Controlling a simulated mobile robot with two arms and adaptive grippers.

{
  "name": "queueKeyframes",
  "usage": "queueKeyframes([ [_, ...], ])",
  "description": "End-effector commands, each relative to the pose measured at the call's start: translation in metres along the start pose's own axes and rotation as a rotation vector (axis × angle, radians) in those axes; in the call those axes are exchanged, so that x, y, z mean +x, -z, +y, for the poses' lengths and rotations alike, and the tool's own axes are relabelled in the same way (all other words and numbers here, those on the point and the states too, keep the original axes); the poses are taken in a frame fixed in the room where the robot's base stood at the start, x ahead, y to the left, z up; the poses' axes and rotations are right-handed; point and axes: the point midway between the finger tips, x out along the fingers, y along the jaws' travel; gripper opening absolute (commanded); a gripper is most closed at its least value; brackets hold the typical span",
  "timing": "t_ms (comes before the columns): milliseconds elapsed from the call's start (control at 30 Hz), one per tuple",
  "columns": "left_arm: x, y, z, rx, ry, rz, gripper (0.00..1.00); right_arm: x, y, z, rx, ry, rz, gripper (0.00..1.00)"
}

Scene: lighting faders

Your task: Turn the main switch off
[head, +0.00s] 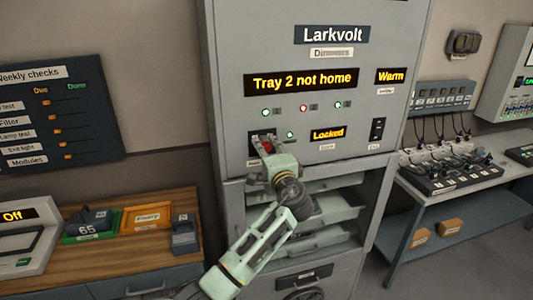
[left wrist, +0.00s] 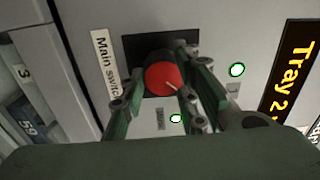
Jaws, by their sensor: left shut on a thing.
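The main switch is a round red knob (left wrist: 163,77) on a dark square plate (left wrist: 133,47), with a "Main switch" label (left wrist: 105,62) beside it in the left wrist view. In the head view the red knob (head: 267,146) shows small on the front of the grey Larkvolt cabinet (head: 230,100), partly hidden by my gripper. My left gripper (head: 267,155) is at the knob, its fingers on both sides, shut on it. In the left wrist view the fingers (left wrist: 160,90) flank the knob. My right gripper is not in view.
The cabinet displays read "Tray 2 not home" (head: 301,80), "Warm" (head: 391,76) and "Locked" (head: 328,133). Open trays (head: 335,208) sit below the panel. A wooden bench (head: 140,245) with boxes stands left. A table (head: 440,187) with cables and a fader desk stands right.

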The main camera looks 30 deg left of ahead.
Motion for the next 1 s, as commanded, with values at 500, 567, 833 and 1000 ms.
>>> queueKeyframes([
  [500,-0.002,0.004,0.022,-0.386,-0.024,-0.004,0.02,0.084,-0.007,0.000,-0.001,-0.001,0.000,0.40],
  [567,-0.002,0.005,0.022,-0.443,-0.025,-0.004,0.02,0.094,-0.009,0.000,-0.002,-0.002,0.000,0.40],
  [833,-0.002,0.008,0.020,-0.700,-0.026,-0.005,0.02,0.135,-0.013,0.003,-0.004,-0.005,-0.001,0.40],
  [1000,-0.002,0.009,0.019,-0.861,-0.027,-0.007,0.02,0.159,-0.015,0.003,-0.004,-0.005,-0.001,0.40],
])
